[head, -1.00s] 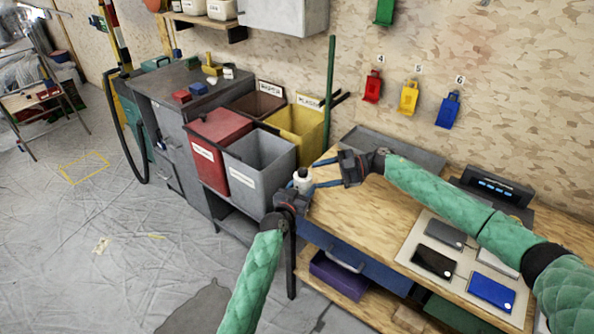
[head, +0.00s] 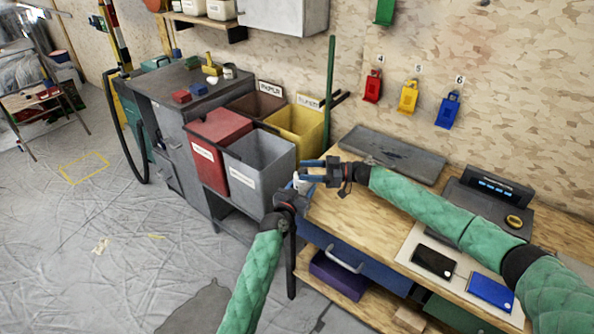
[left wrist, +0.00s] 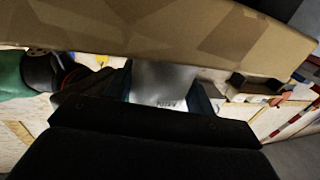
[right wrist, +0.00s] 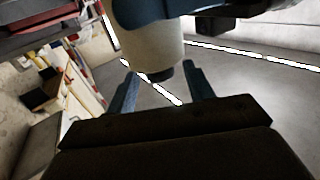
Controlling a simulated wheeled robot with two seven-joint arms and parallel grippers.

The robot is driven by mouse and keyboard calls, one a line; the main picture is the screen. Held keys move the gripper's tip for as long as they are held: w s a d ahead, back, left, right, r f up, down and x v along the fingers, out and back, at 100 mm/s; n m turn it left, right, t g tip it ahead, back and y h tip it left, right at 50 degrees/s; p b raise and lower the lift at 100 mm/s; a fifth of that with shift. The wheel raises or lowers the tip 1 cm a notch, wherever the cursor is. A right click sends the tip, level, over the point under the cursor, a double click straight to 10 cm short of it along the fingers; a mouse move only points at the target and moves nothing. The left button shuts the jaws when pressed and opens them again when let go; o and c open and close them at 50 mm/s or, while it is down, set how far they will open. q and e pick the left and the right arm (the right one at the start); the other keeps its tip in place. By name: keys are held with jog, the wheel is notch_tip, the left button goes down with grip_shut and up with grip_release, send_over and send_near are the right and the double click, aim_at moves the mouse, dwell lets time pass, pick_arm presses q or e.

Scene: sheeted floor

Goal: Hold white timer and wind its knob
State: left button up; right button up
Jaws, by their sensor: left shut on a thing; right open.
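The white timer (head: 298,184) is held in my left gripper (head: 292,196), beside the left end of the workbench. In the left wrist view the timer's pale body (left wrist: 165,80), with small lettering, sits between the two blue fingers. My right gripper (head: 305,171) is open, at the timer's top in the head view, and partly covers it. In the right wrist view the cream timer body (right wrist: 150,42) shows with a dark knob (right wrist: 160,71) at its end. The knob lies near the gap between the open right fingers; contact cannot be told.
The workbench (head: 335,215) carries a grey tray (head: 392,152), a dark device with a lit display (head: 497,188), a yellow ring (head: 514,221) and flat panels. A grey bin (head: 262,175), red bin and yellow bin stand left of the grippers. Open floor lies further left.

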aim_at(297, 175)
jog(key=shift+a, duration=1.9)
jog(key=shift+w, duration=0.1)
jog(key=c, duration=1)
